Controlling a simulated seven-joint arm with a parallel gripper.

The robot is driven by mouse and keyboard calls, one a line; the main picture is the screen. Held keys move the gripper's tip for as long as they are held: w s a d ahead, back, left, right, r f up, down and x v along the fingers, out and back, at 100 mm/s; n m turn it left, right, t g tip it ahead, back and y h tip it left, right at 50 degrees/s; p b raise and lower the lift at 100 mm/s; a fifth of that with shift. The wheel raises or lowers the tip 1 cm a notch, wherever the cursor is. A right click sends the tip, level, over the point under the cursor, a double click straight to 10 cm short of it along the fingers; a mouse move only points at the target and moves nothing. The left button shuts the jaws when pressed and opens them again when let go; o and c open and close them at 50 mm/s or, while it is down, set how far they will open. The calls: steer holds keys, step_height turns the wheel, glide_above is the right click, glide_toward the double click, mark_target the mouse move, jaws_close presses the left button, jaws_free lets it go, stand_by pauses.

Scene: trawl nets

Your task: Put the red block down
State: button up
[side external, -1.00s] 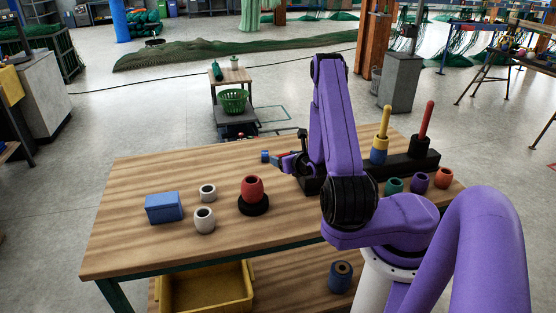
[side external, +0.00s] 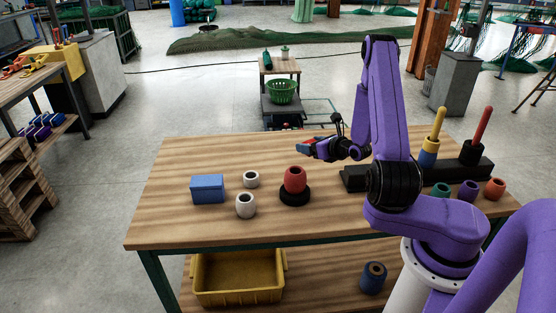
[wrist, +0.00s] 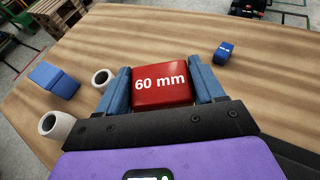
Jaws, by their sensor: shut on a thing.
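My gripper (wrist: 163,87) is shut on the red block (wrist: 163,97), which is marked "60 mm" and sits between the two blue fingers in the wrist view. In the side view my gripper (side external: 312,149) is over the back of the wooden table (side external: 165,225). Only a little of the red block shows there. I cannot tell whether its underside touches the table. A small blue labelled block (wrist: 224,53) lies on the table, apart and to the right of my gripper in the wrist view.
A blue box (side external: 207,188), two white rings (side external: 251,178) (side external: 245,205) and a red pot (side external: 295,180) on a black disc stand at the left and middle. A dark rack (side external: 355,178) with a yellow peg (side external: 435,127) and a red peg (side external: 482,125) is right. The table's left is bare.

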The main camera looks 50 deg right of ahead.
steer(key=w+a+n+y, duration=0.1)
steer(key=w+n+y, duration=0.2)
steer(key=w, duration=0.2)
glide_above(276, 159)
steer(key=s, duration=0.1)
step_height(276, 159, down, 8)
steer(key=shift+s+a+f, duration=0.1)
steer(key=shift+a+f, duration=0.05)
steer(key=shift+f, duration=0.1)
steer(key=shift+w+d+f, duration=0.25)
steer(key=shift+w+f, duration=0.35)
steer(key=shift+f, duration=1.6)
steer(key=shift+f, duration=0.15)
steer(key=o, duration=1.1)
